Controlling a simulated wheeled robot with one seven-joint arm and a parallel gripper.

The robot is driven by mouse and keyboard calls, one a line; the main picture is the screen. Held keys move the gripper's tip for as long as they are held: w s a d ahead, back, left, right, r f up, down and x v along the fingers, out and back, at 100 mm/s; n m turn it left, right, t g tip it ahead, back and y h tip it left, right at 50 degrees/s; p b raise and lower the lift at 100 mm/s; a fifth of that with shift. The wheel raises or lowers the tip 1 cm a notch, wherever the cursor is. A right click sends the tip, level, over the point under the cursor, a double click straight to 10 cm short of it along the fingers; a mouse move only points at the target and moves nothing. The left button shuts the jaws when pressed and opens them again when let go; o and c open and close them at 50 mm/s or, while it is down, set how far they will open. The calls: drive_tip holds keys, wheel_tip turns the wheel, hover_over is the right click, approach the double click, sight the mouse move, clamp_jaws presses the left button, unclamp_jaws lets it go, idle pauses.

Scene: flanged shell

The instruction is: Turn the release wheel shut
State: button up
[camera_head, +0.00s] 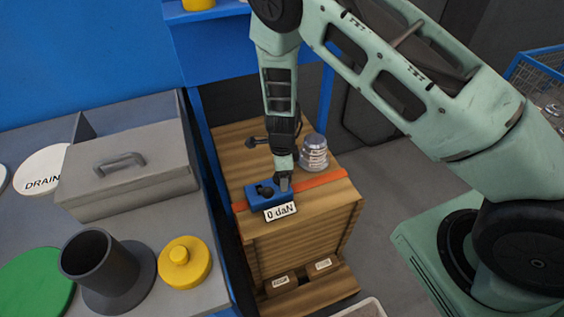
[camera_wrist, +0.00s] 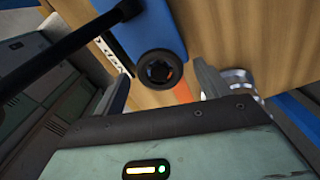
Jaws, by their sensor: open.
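The release wheel (camera_wrist: 158,68) is a dark round knob with a recessed, lobed centre on the end of a blue tensioner body (camera_wrist: 143,27). In the head view the blue tensioner (camera_head: 254,194) sits on a wooden crate, and its wheel is mostly hidden by my gripper (camera_head: 283,182). In the wrist view my gripper (camera_wrist: 160,78) is open, with one finger to each side of the wheel. I see a gap on both sides and no clear contact. A tag reading "0 daN" (camera_head: 280,211) is on the tensioner's near side.
An orange strap (camera_head: 320,180) crosses the wooden crate (camera_head: 300,230). A black bar (camera_wrist: 70,52) with a rounded end passes close to the tensioner. A silvery ribbed object (camera_head: 314,152) stands on the crate behind my gripper. A grey bench with a toolbox (camera_head: 125,175) lies left.

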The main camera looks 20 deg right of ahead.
wheel_tip(320, 180, up, 17)
idle(0.4)
drive_tip(key=shift+r, duration=0.1)
drive_tip(key=s+a+r+n+y, duration=0.1)
drive_tip(key=s+a+r+n, duration=0.2)
drive_tip(key=s+r+n, duration=0.15)
drive_tip(key=s+a+r+n+g, duration=0.1)
drive_tip(key=s+a+r+n, duration=0.15)
drive_tip(key=s+n, duration=0.35)
drive_tip(key=s+a+r+n+y, duration=0.1)
drive_tip(key=s+a+r+n, duration=0.25)
drive_tip(key=s+n, duration=0.2)
drive_tip(key=s+d+r+n, duration=0.1)
drive_tip(key=s+r+n, duration=0.1)
drive_tip(key=s+n, duration=0.3)
drive_tip(key=s+d+r+n+t+h, duration=0.1)
drive_tip(key=s+d+r+n, duration=0.1)
drive_tip(key=s+n, duration=0.4)
drive_tip(key=shift+r+n, duration=0.4)
drive_tip(key=shift+n, duration=0.4)
